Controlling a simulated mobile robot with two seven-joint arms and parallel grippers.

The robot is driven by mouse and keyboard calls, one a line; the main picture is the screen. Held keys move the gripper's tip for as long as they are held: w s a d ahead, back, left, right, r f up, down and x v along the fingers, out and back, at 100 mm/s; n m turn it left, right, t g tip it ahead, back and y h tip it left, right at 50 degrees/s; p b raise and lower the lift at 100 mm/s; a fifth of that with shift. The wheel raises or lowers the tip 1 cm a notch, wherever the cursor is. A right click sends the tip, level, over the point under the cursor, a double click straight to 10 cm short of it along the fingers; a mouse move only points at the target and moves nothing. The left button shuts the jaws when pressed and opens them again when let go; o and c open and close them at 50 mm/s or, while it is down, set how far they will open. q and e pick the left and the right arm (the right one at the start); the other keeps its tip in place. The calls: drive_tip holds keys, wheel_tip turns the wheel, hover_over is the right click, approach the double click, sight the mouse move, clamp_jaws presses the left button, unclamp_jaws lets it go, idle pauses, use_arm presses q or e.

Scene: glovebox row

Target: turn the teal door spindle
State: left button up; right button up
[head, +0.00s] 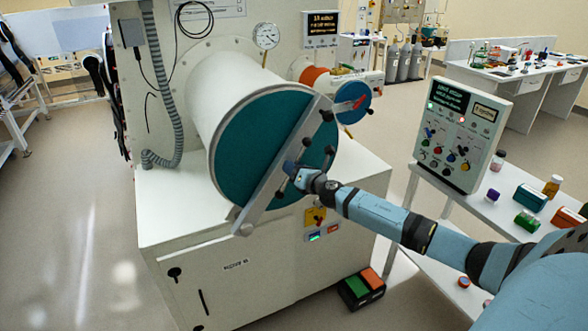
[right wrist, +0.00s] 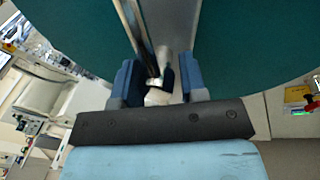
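The teal door (head: 240,150) closes the round end of the large white cylinder. A slanted metal bar (head: 268,190) crosses it, and the spindle with dark knobs (head: 306,141) sits near the bar's middle. My right gripper (head: 290,169) is at the spindle, in front of the door, and partly hides it. In the right wrist view the two blue fingers (right wrist: 158,80) stand apart on either side of a grey and black spindle part (right wrist: 157,97). Narrow gaps seem to show beside it, so the fingers look open around it. My left gripper is not in view.
A control panel (head: 458,135) stands on the right-hand table among bottles and boxes. A green and orange pedal (head: 361,288) lies on the floor. The floor at left is clear.

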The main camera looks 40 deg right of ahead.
drive_tip(key=shift+s, duration=0.1)
drive_tip(key=s+b, duration=0.3)
drive_tip(key=s, duration=1)
drive_tip(key=shift+s, duration=0.35)
drive_tip(key=shift+a+f, duration=0.1)
idle(0.3)
drive_tip(key=s+a+f+m+g, duration=0.2)
drive_tip(key=s+a+f+m, duration=0.35)
drive_tip(key=f, duration=0.25)
drive_tip(key=s+a+f+m+g, duration=0.2)
drive_tip(key=s+a+f+m, duration=0.2)
drive_tip(key=a+f+m, duration=0.35)
drive_tip(key=s+a+f+m+g+y, duration=0.1)
drive_tip(key=s+a+f+m, duration=0.1)
drive_tip(key=s+a+m, duration=0.2)
drive_tip(key=s+a+f+m+g+y, duration=0.1)
drive_tip(key=s+a+f+m, duration=0.2)
drive_tip(key=a, duration=0.6)
drive_tip(key=s+a+f+m+g+y+p, duration=0.1)
drive_tip(key=s+a+f+m, duration=0.2)
drive_tip(key=s+a+m, duration=0.3)
drive_tip(key=shift+s+a+f+m+y, duration=0.2)
drive_tip(key=shift+s+a+m+y, duration=0.2)
drive_tip(key=shift+m, duration=0.2)
